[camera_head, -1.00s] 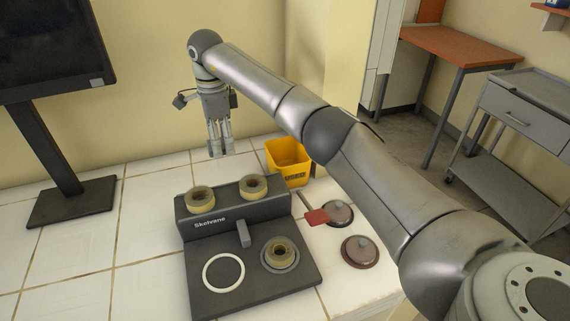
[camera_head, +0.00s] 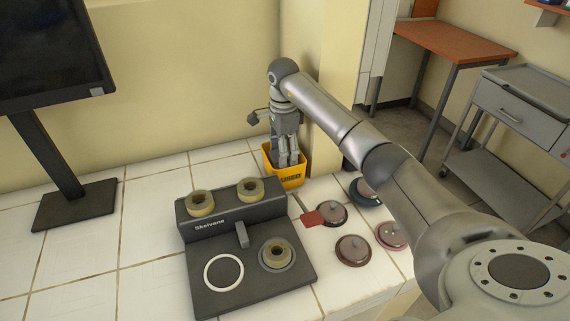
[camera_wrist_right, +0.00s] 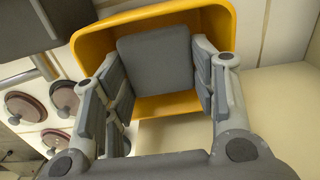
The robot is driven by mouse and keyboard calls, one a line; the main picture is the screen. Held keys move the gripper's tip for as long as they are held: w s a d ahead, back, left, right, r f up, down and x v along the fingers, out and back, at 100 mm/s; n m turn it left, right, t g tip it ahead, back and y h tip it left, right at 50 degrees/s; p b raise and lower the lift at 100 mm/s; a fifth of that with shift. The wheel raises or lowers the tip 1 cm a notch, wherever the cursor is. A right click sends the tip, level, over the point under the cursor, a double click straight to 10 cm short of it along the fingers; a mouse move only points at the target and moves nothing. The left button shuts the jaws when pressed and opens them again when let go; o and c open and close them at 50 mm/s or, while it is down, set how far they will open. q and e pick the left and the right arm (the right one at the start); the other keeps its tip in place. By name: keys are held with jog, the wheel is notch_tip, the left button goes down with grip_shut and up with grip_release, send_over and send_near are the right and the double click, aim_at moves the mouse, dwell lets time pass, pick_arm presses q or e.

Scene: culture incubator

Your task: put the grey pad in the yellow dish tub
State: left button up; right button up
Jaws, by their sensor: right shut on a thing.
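The yellow dish tub (camera_head: 290,184) stands on the white tiled counter near the wall and also shows in the right wrist view (camera_wrist_right: 222,30). My right gripper (camera_head: 287,160) points down at the tub's mouth. In the right wrist view its fingers (camera_wrist_right: 160,65) are shut on the grey pad (camera_wrist_right: 155,55), a flat square piece held between them over the tub's opening. The pad cannot be made out in the head view, where the fingers and tub hide it. Whether the pad touches the tub's bottom cannot be told. My left gripper is not in view.
A dark Skelvane device (camera_head: 245,265) with tan rings stands in front of the tub. Several round knobbed lids (camera_head: 352,250) and a red-bladed tool (camera_head: 312,219) lie to its right. A monitor (camera_head: 75,205) stands at the left. Tiles between monitor and device are clear.

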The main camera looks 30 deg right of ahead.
notch_tip(320, 180, down, 5)
jog(key=shift+s+f+p, duration=0.1)
jog(key=shift+f+p, duration=0.1)
jog(key=shift+p, duration=0.2)
jog(key=shift+d+f+p, duration=0.15)
jog(key=shift+p, duration=0.2)
jog(key=shift+f, duration=0.15)
jog(key=shift+d, duration=0.1)
jog(key=o, duration=0.7)
jog(key=shift+f, duration=0.1)
notch_tip(320, 180, up, 8)
jog(key=p, duration=0.4)
jog(key=shift+f+p, duration=0.1)
jog(key=shift+p, duration=0.3)
